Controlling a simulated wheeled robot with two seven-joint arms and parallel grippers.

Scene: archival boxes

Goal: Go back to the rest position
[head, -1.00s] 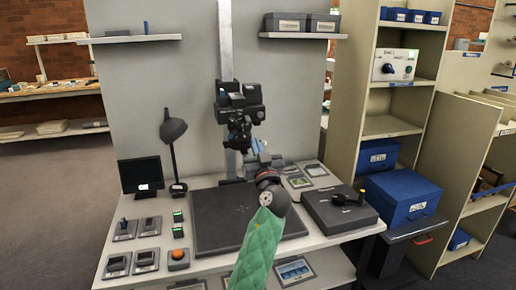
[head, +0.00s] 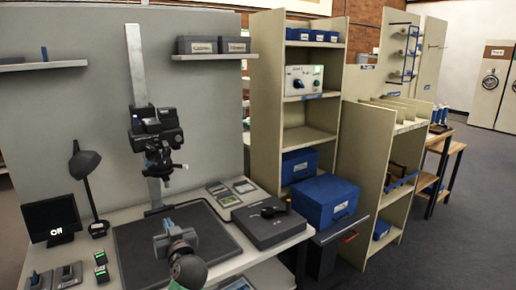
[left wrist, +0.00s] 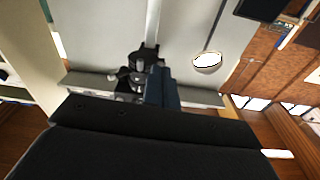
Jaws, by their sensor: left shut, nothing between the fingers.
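My left gripper (head: 168,226) shows low in the head view, pointing away from me, in front of the dark flat baseboard (head: 215,246) of the copy stand. It is shut and empty. Part of my left wrist hides some of the board. In the left wrist view the shut fingers (left wrist: 161,88) show as a blue-grey block above the black gripper body. The copy stand's camera head (head: 156,135) is on its upright column behind the gripper, apart from it in the picture. My right gripper is not in view.
A dark flat box with a knob (head: 268,222) is right of the board. A monitor (head: 51,220) and a desk lamp (head: 84,165) stand left. A blue box (head: 325,200) sits beside shelving (head: 265,110). Open floor (head: 460,220) lies at the right.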

